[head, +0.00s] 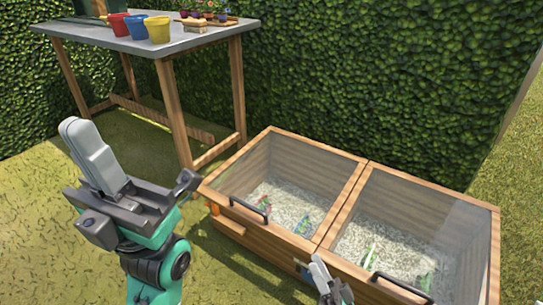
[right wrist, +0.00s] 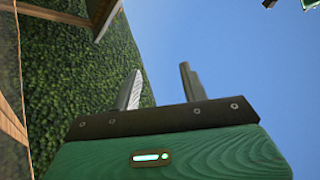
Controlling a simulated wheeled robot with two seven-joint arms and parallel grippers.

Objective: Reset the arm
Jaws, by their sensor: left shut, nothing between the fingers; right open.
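My left gripper (head: 78,135) is raised at the left of the head view, its fingers together and pointing up. It is empty, and stands in front of the grass and the potting table (head: 185,42). My right gripper (head: 322,275) shows only in part at the bottom of the head view, in front of the wooden cold frame (head: 240,225). In the right wrist view my right gripper (right wrist: 160,80) has its two fingers apart, with nothing between them; hedge and sky lie behind it.
The cold frame has two glazed compartments with pale gravel and small green plants inside, and dark handles. On the table are a red pot (head: 118,26), a blue pot (head: 136,26), a yellow pot (head: 158,29), a brush (head: 195,25) and small potted flowers. A hedge (head: 390,70) closes the back.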

